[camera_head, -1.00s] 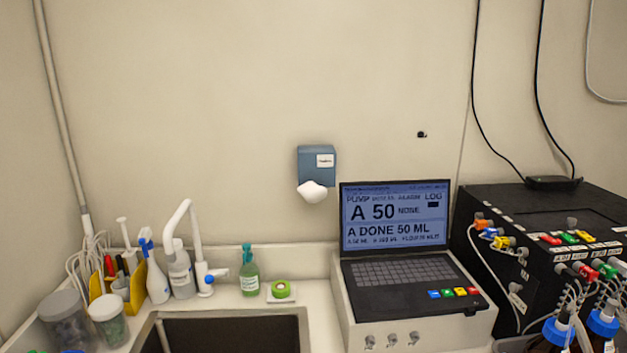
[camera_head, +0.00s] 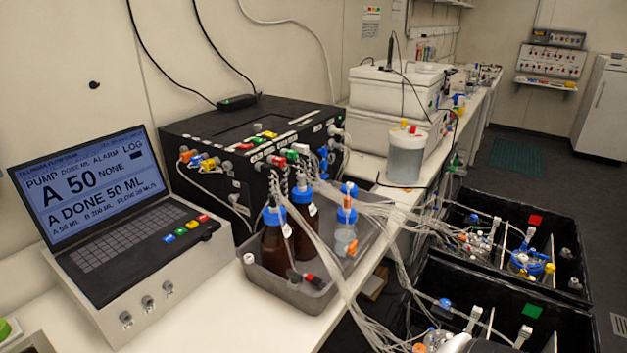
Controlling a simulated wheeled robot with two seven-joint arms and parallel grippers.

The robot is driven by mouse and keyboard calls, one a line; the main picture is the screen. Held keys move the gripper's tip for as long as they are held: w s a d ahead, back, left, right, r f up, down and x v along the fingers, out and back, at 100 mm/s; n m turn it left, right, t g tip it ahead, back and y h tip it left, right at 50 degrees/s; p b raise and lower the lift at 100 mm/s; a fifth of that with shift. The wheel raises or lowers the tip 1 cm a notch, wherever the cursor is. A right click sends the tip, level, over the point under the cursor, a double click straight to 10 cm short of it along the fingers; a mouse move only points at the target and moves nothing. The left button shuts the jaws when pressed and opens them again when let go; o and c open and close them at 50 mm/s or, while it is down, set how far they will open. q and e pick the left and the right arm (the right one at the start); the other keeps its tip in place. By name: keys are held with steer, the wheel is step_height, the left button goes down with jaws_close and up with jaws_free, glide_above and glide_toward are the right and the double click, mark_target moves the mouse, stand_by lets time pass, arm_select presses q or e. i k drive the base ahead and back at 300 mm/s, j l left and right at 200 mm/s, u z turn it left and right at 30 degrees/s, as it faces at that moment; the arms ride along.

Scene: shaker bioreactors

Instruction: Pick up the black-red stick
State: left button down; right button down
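A small black and red piece (camera_head: 316,281) lies at the front of the grey plastic tray (camera_head: 262,283), among tubes beside the brown bottles. It looks like a short stick, but it is too small to tell for certain. Neither of my grippers is in view.
A laptop-like pump console (camera_head: 105,215) stands at left on the white bench. A black pump box (camera_head: 215,150) is behind the tray, which holds brown bottles (camera_head: 306,220) with blue caps. A white-lidded container (camera_head: 405,158) stands further back. Black bins (camera_head: 480,290) sit right of the bench, with many loose tubes.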

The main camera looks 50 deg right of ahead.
mark_target(310, 277)
steer(key=z, duration=1.55)
